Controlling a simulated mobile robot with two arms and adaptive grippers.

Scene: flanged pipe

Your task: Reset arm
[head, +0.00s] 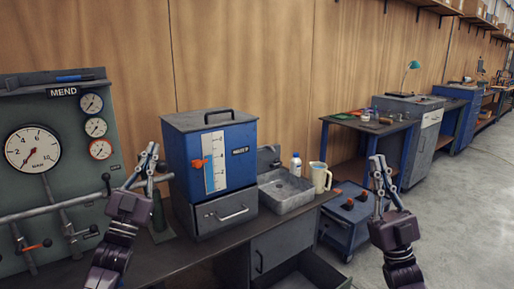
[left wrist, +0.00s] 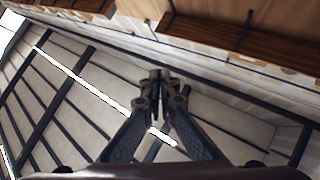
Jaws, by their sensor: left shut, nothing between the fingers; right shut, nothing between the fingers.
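My left gripper (head: 149,158) is raised in front of the grey gauge panel, left of the blue box, with its fingers pointing up. It is shut and empty. In the left wrist view its fingertips (left wrist: 160,82) meet, with the ceiling and wooden wall behind them. My right gripper (head: 378,165) is raised at the right, in front of the far workbenches, also pointing up. It is shut with nothing in it. Neither gripper visibly touches anything.
The gauge panel (head: 60,105) with pipes and valves stands at the left. A blue box (head: 190,160), a metal sink (head: 288,190), a white bottle (head: 296,165) and a jug (head: 319,178) stand on the bench. A drawer below is open (head: 312,275). Floor (head: 460,190) at the right is clear.

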